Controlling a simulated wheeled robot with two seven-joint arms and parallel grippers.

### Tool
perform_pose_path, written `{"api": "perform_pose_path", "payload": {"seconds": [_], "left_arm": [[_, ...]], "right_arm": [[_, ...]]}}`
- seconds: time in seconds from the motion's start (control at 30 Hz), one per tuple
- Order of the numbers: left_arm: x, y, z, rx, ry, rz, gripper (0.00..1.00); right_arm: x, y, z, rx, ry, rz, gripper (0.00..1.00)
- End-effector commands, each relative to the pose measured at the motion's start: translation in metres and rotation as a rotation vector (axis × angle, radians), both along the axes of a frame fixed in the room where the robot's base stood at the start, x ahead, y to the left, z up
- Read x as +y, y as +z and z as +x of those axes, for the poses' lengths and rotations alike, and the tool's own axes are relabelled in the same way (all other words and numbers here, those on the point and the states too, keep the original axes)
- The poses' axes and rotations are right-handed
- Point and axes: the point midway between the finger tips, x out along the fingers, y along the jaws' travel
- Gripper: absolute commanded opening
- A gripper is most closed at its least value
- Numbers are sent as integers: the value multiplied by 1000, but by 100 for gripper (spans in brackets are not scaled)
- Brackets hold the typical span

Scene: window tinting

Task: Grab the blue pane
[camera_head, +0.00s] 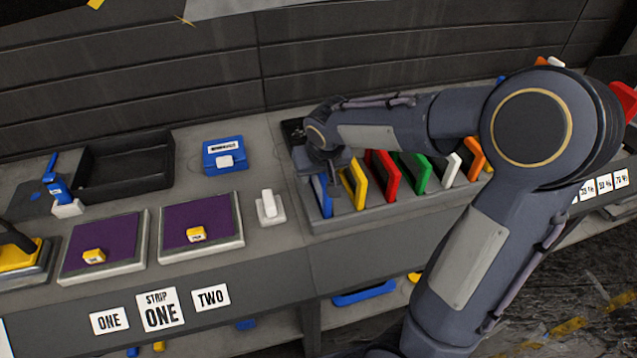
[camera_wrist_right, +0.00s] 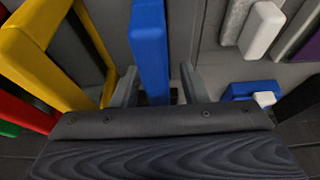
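The blue pane (camera_head: 322,196) stands upright at the left end of a grey rack (camera_head: 345,219), beside the yellow pane (camera_head: 353,184). My right gripper (camera_head: 322,172) is over the blue pane, pointing down, and hides its upper part. In the right wrist view the blue pane (camera_wrist_right: 151,45) stands between the two fingers of my right gripper (camera_wrist_right: 157,78). The fingers are apart, with a visible gap on the pane's right side. My left gripper is not in view.
The red pane (camera_head: 383,175), green pane (camera_head: 413,172), white pane (camera_head: 450,169) and orange pane (camera_head: 478,158) stand further right in the rack. A white-handled block (camera_head: 269,207) is left of it. Purple pads (camera_head: 200,215) and a black tray (camera_head: 125,165) lie further left.

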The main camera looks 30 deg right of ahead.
Motion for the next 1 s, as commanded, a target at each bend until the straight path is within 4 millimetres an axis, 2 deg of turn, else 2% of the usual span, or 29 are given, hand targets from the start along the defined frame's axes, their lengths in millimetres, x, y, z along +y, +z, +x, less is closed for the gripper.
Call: {"api": "perform_pose_path", "payload": {"seconds": [0.77,1.0], "left_arm": [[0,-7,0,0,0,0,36],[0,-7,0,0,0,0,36]], "right_arm": [[0,-4,0,0,0,0,40],[0,-4,0,0,0,0,10]]}}
